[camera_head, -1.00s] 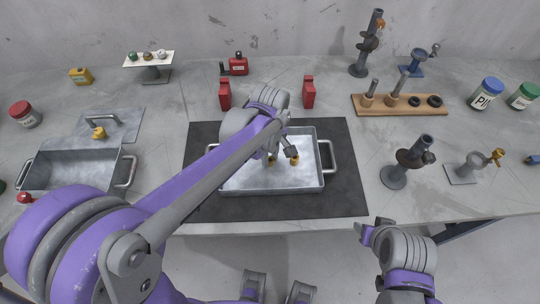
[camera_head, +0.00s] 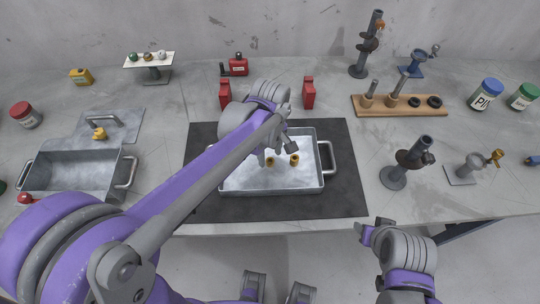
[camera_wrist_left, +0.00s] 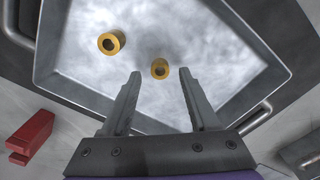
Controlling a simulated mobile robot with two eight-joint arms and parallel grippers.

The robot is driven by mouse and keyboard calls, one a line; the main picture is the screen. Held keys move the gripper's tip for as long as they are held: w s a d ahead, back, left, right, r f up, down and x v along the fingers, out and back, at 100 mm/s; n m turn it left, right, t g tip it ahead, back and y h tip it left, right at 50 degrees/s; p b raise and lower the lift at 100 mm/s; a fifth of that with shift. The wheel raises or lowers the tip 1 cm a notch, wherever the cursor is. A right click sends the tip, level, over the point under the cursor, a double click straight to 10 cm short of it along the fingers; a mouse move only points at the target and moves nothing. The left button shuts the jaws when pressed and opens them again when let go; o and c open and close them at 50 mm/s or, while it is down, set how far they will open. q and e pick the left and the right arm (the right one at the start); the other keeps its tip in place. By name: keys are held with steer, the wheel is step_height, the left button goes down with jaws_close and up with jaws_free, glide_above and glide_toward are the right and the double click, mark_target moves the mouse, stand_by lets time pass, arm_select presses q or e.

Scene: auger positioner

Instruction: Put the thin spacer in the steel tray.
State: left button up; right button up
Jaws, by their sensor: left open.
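Two small brass-coloured rings lie inside the steel tray (camera_head: 254,190): one to the left (camera_head: 270,162) and one to the right (camera_head: 294,159). I cannot tell for certain which is the thin spacer. In the left wrist view one ring (camera_wrist_left: 160,69) shows between and just past the fingertips, and the other ring (camera_wrist_left: 111,43) is left of them. My left gripper (camera_wrist_left: 160,82) is open and empty, over the tray. My right gripper (camera_head: 374,231) hangs in front of the table's front edge, empty as far as I see; its finger gap is unclear.
The tray stands on a dark mat (camera_head: 345,200). Two red blocks (camera_head: 225,94) (camera_head: 308,92) stand behind it. A second metal tray (camera_head: 70,190) is at left. A wooden rack (camera_head: 390,112) with pegs and black rings is at back right; a dark clamp stand (camera_head: 394,178) is right.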

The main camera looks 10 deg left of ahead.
mark_target(270, 161)
arm_select(q)
step_height(270, 161, up, 10)
steer(key=shift+r+p, duration=0.2)
steer(key=shift+p, duration=0.2)
arm_select(e)
steer(key=shift+w+r, duration=0.1)
steer(key=shift+r, duration=0.45)
arm_select(q)
steer(key=shift+s+f, duration=0.1)
